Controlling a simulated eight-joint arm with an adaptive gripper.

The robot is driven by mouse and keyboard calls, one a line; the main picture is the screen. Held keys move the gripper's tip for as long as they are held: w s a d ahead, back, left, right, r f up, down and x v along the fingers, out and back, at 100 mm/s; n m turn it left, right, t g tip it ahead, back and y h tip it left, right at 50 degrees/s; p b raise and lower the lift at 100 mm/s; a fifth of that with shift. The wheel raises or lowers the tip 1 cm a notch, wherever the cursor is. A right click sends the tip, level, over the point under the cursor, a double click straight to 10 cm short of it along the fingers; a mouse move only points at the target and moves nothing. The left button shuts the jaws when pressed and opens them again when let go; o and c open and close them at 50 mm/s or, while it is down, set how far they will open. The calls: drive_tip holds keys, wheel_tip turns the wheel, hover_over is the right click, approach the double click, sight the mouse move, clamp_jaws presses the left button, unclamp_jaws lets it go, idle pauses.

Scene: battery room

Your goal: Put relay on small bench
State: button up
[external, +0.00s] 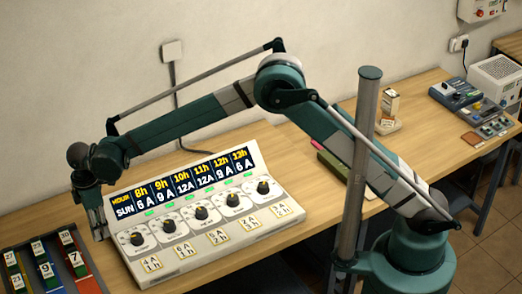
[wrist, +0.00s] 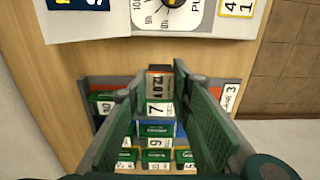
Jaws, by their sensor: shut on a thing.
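My gripper (wrist: 160,88) is shut on a small dark block (wrist: 160,80) with an orange and white label, seen between the fingertips in the wrist view. I take this block to be the relay, but its label is too small to read fully. A white tag with a 7 (wrist: 158,110) shows just below it, over the lane rack. In the external view my gripper (external: 98,225) points down beside the left end of the console, near the lane rack (external: 18,248); the block is hidden there. A second wooden bench (external: 509,43) shows at the far right; I cannot tell whether it is the small bench.
The white console (external: 205,215) with knobs and a display stands close to my gripper.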

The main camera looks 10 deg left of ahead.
sight(102, 240)
drive_tip(key=shift+f, duration=3.1)
drive_tip(key=shift+f, duration=0.1)
drive_tip(key=shift+f, duration=1.8)
drive_tip(key=shift+f, duration=0.1)
drive_tip(key=o, duration=0.8)
drive_tip(key=shift+o, duration=0.6)
wheel_tip(102, 240, up, 12)
drive_tip(key=shift+r, duration=0.15)
